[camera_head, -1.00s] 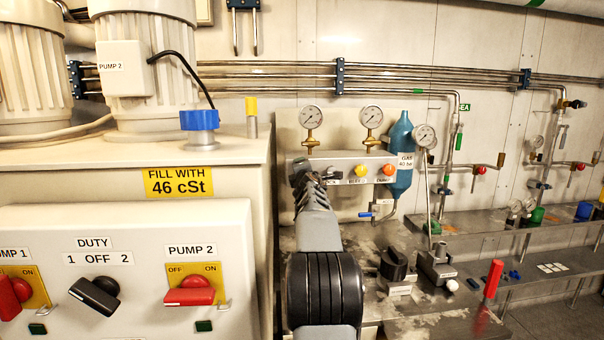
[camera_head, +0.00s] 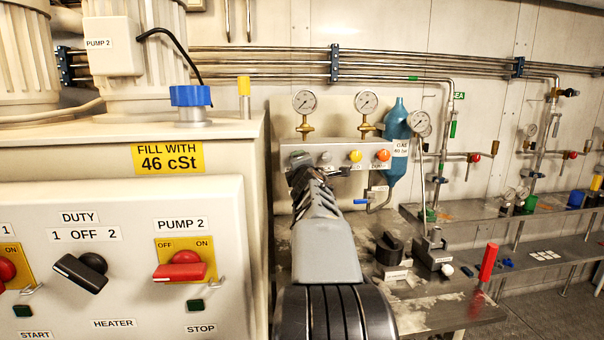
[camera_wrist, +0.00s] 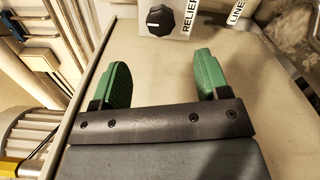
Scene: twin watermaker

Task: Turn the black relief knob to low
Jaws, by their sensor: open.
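The black relief knob (camera_wrist: 159,20) shows in the wrist view, on a light block face beside a label reading RELIEF (camera_wrist: 188,14). It is round, with a white pointer mark. My gripper (camera_wrist: 160,78) has two green fingers spread wide apart, with nothing between them. The knob lies beyond the fingertips, roughly between them, and is apart from them. In the head view my arm reaches toward the grey valve block (camera_head: 338,165) under the gauges; the arm hides the block's left part, and the relief knob cannot be made out there.
A yellow knob (camera_head: 355,156) and an orange knob (camera_head: 382,155) sit on the block to the right of my arm. Two gauges (camera_head: 305,101) stand above it. A blue bottle (camera_head: 396,140) is at its right. The pump cabinet (camera_head: 120,250) stands close on the left.

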